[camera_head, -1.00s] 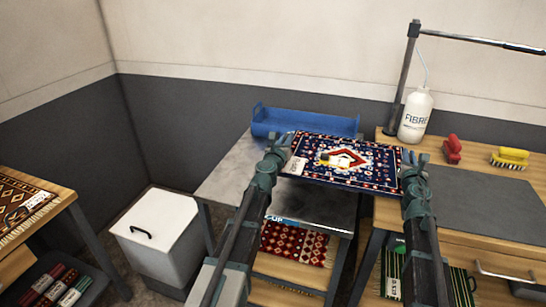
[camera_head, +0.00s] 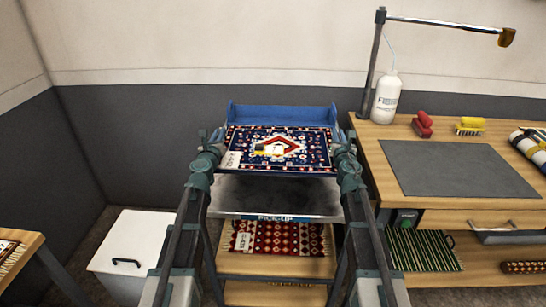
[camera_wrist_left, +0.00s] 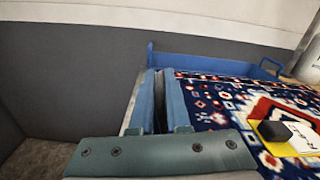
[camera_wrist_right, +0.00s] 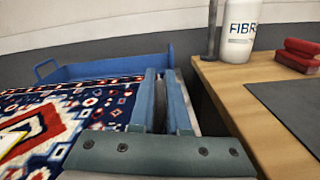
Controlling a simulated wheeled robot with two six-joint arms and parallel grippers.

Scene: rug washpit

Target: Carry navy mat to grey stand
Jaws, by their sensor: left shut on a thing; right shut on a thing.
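The navy mat (camera_head: 315,151), patterned in red and white, is held flat between my two grippers. It appears over the back of the grey stand (camera_head: 270,194), which has a PICK-UP label on its front edge. I cannot tell whether the mat touches the stand. My left gripper (camera_head: 216,140) is shut on the mat's left edge, and my right gripper (camera_head: 344,140) on its right edge. The mat also shows in the left wrist view (camera_wrist_left: 215,100) and right wrist view (camera_wrist_right: 95,98). A white tag and a yellow, white and black item lie on it.
A blue tray (camera_head: 280,114) with raised walls is behind the mat. A wooden bench (camera_head: 372,150) stands close on the right, with a white bottle (camera_head: 386,99), brushes and a grey pad. A white bin (camera_head: 127,247) is left.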

